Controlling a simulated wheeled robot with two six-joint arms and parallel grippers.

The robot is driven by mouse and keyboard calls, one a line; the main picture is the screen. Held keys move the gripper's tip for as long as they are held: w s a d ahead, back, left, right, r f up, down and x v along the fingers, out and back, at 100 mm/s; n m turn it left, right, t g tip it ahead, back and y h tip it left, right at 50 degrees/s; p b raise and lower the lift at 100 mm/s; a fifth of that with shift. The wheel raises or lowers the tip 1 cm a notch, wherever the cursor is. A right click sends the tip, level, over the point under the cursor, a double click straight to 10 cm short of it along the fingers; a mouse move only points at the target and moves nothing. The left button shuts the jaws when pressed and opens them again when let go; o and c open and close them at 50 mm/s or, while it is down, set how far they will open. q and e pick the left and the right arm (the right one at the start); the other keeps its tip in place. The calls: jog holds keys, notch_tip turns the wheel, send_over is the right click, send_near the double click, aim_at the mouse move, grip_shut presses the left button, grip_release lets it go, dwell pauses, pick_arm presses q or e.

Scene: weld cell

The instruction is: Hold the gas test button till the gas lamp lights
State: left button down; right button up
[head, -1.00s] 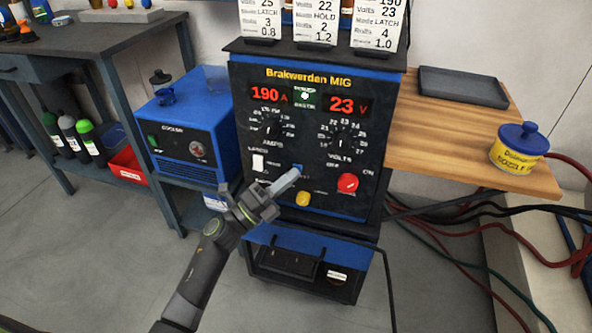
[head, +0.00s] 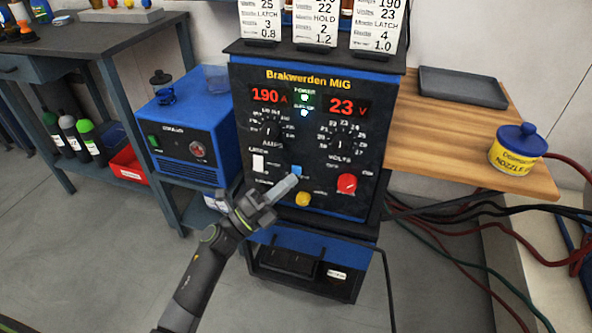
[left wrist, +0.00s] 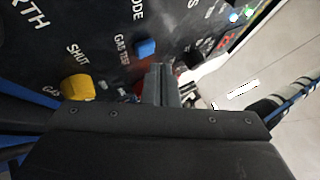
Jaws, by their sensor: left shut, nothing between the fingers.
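The blue gas test button (head: 297,170) is on the lower front of the welder panel (head: 325,128). In the left wrist view the button (left wrist: 145,48) sits beside its "GAS TEST" label, fully uncovered. My left gripper (head: 292,181) is shut and empty, its tip just below and left of the button. In the wrist view my fingertips (left wrist: 160,72) look apart from the button. Two lamps glow on the panel: an upper greenish-white one (head: 304,98) and a lower cyan one (head: 304,113), whose label is too small to read. My right gripper is not in view.
A yellow knob (head: 303,199) and a red knob (head: 347,184) sit near the button. A blue cooler (head: 185,140) stands left. A wooden shelf (head: 440,140) carries a grey tray (head: 463,87) and a yellow tub (head: 517,150). Cables run at right.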

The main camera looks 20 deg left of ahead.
pick_arm(q)
jog(key=shift+s, duration=0.1)
jog(key=s+p, duration=0.1)
jog(key=s, duration=0.4)
jog(key=shift+a+p, duration=0.1)
jog(key=shift+p, duration=0.25)
jog(key=shift+w, duration=0.1)
